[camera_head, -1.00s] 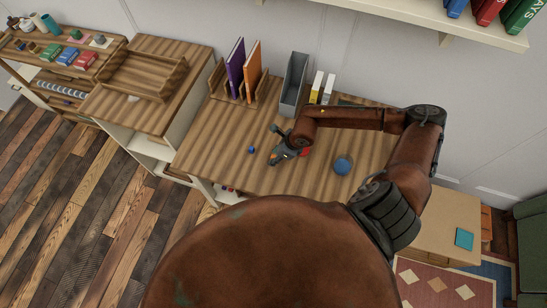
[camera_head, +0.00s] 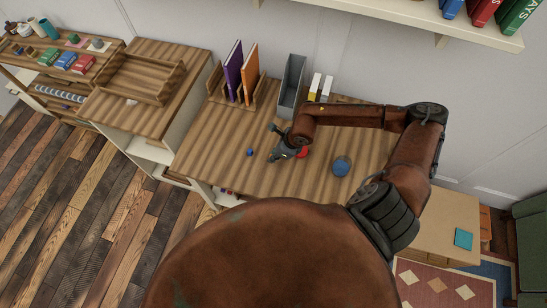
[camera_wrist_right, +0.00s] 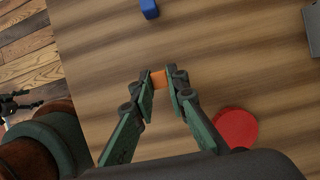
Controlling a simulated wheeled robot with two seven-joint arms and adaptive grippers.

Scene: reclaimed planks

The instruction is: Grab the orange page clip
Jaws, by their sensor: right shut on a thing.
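The orange page clip (camera_wrist_right: 158,79) shows as a small orange block between my right gripper's fingertips in the right wrist view. My right gripper (camera_wrist_right: 159,88) is shut on it, with a finger on each side. In the head view my right gripper (camera_head: 273,157) is over the front middle of the wooden desk (camera_head: 225,165). The clip cannot be made out there.
A small blue object (camera_head: 250,152) lies left of the gripper. A red round object (camera_head: 302,153) and a blue round container (camera_head: 341,166) are to its right. A book rack (camera_head: 218,84) and grey holder (camera_head: 292,85) stand at the back.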

